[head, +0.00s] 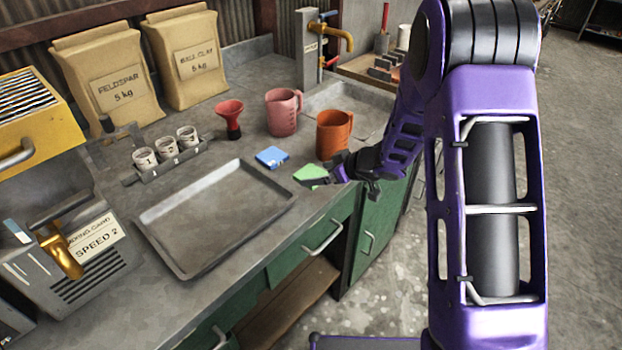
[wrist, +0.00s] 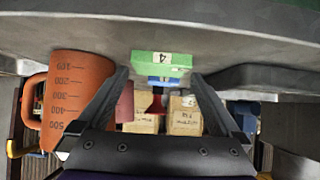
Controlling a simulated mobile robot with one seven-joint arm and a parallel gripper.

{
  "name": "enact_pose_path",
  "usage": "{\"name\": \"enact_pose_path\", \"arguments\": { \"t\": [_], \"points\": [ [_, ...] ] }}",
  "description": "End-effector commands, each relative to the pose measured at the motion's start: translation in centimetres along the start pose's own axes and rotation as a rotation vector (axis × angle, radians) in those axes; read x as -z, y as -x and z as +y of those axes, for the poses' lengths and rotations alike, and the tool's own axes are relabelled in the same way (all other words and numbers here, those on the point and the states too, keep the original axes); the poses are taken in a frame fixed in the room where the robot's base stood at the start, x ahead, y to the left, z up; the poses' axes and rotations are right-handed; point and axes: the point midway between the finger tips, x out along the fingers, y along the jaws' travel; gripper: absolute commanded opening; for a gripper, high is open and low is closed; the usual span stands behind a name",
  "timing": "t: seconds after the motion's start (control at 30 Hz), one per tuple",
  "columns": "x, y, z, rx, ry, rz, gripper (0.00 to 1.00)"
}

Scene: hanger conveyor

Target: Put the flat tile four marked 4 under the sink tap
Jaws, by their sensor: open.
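The flat green tile marked 4 (head: 310,173) lies on the grey counter near its front edge; it also shows in the wrist view (wrist: 160,59), its 4 facing the camera. My gripper (head: 338,177) is open and empty at the tile's right in the head view. In the wrist view its two fingers (wrist: 160,74) are spread wide, one toward each side of the tile; I cannot tell whether they touch it. The yellow sink tap (head: 338,38) stands on a grey post at the back, above the sink basin (head: 340,97), partly hidden by the cups and my arm.
A blue tile (head: 272,157) lies just beyond the green one. An orange measuring jug (head: 334,134) stands close to my gripper, with a pink jug (head: 283,110) and red funnel (head: 230,117) behind. An empty grey tray (head: 213,215) lies to the left.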

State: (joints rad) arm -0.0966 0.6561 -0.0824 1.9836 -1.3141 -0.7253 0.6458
Motion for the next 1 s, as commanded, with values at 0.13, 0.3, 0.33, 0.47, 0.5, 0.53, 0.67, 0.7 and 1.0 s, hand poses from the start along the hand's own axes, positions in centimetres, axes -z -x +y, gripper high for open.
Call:
{"name": "enact_pose_path", "arguments": {
  "t": [0.13, 0.3, 0.33, 0.47, 0.5, 0.53, 0.67, 0.7, 1.0],
  "points": [
    [0.01, -1.68, 0.02, -0.001, 0.000, 0.000, 1.00],
    [0.07, -1.67, 0.03, -0.001, 0.000, 0.000, 1.00],
    [0.08, -1.67, 0.02, -0.001, 0.000, 0.000, 1.00],
    [0.08, -1.66, 0.01, -0.001, 0.000, 0.001, 0.77],
    [0.08, -1.66, 0.01, -0.001, 0.000, 0.001, 0.69],
    [0.08, -1.66, 0.01, -0.001, 0.000, 0.001, 0.64],
    [0.08, -1.65, 0.00, 0.000, 0.000, 0.001, 0.41],
    [0.08, -1.65, 0.00, 0.000, 0.000, 0.001, 0.33],
    [0.33, -1.49, 0.02, -0.001, 0.000, 0.002, 0.14]
  ]
}}
